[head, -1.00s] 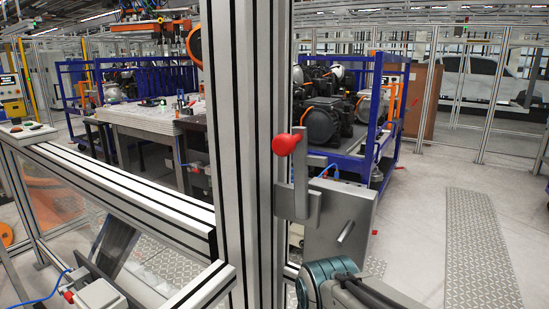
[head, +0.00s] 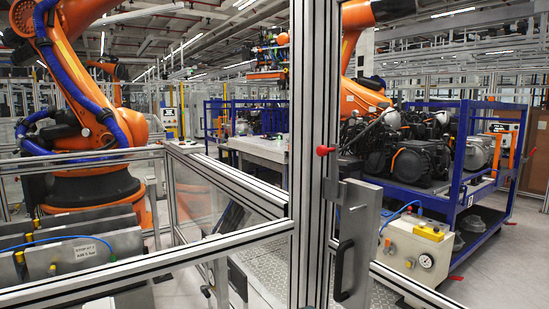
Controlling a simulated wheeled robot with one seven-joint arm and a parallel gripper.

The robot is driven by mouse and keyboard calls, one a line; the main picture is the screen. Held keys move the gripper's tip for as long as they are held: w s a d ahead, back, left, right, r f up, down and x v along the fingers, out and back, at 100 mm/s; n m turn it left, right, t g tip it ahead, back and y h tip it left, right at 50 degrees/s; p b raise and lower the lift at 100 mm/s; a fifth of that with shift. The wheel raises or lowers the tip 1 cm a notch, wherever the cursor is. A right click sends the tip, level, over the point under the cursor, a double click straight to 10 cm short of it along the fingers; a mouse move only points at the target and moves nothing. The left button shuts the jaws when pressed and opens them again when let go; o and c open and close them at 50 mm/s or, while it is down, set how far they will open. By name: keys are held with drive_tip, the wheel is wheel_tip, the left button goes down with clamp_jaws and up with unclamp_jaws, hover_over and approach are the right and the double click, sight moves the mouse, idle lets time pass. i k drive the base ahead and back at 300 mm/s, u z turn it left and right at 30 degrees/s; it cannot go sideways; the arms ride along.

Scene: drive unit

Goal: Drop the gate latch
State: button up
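The gate latch shows right of centre, on the upright aluminium post (head: 303,130). Its red knob (head: 322,150) sits on the right side of the post, at the top of a grey metal bracket (head: 331,190). A grey metal plate or housing (head: 363,225) joins the bracket on the right, and a black pull handle (head: 341,268) is below. Whether the latch is engaged cannot be told from here. My gripper is not in view, and no part of my arm is clearly visible.
Fence rails (head: 150,277) run left from the post at low height. An orange robot arm (head: 95,120) stands behind them. A blue rack (head: 480,165) with engines and a cream box with a gauge (head: 415,250) stand to the right, behind a low rail.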

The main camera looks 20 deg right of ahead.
sight(321, 150)
drive_tip(key=z, duration=0.4)
drive_tip(key=i, duration=0.4)
drive_tip(key=z, duration=0.4)
